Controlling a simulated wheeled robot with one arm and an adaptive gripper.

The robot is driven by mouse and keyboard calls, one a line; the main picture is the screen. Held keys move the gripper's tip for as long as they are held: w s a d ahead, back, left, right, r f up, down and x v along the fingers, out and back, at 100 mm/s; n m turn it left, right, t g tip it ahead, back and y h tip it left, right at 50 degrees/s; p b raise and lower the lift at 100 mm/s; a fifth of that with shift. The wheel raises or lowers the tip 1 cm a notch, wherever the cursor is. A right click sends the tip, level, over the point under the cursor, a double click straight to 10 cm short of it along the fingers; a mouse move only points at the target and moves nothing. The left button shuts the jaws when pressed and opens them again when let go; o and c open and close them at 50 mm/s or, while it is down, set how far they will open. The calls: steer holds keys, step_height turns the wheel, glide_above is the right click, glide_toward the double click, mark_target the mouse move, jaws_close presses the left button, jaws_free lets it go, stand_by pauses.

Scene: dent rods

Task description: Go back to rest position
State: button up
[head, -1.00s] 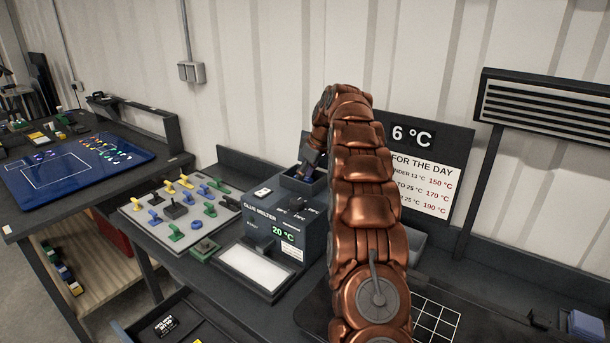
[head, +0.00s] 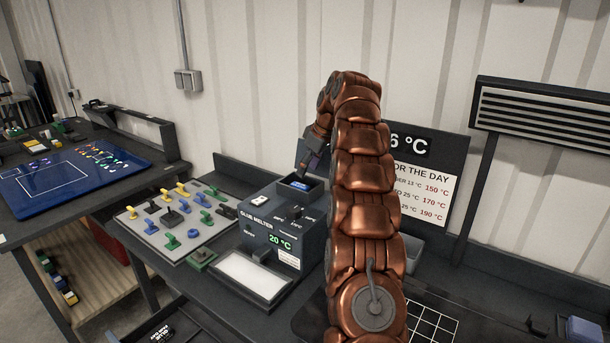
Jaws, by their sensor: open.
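My copper-coloured arm rises across the middle of the head view and bends down at its top. My gripper (head: 303,166) is the dark end below the bend, just above the open tank (head: 318,189) on top of the glue melter (head: 262,227). It is open, and its fingers are small and partly hidden by my wrist. A blue piece (head: 300,185) lies in the tank, below the gripper and apart from it. The melter's display reads 20 °C.
A grey board (head: 150,222) with several coloured dent tools lies left of the melter. A sign (head: 425,180) stands behind my arm, partly covered. A slatted lamp (head: 545,108) is at the right. A blue mat (head: 45,205) lies on the far-left table.

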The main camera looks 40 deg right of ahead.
steer(key=shift+s+d+r, duration=0.1)
steer(key=shift+s+r, duration=0.05)
steer(key=shift+r, duration=0.25)
steer(key=s+a+m+g, duration=0.1)
steer(key=s+a+g, duration=0.1)
steer(key=s+a, duration=0.85)
steer(key=s+a+m+g, duration=0.1)
steer(key=s+a, duration=0.4)
steer(key=a, duration=1)
steer(key=s+a+f+g, duration=0.1)
steer(key=s+a+f, duration=0.2)
steer(key=s, duration=0.7)
steer(key=s+a+f+m+g+h, duration=0.1)
steer(key=s+f, duration=0.3)
steer(key=s, duration=0.6)
steer(key=s+a+f+g, duration=0.1)
steer(key=s+a+f, duration=0.3)
steer(key=s, duration=0.6)
steer(key=shift+s+a+m, duration=0.35)
steer(key=shift+s+m, duration=0.05)
steer(key=shift+f, duration=0.1)
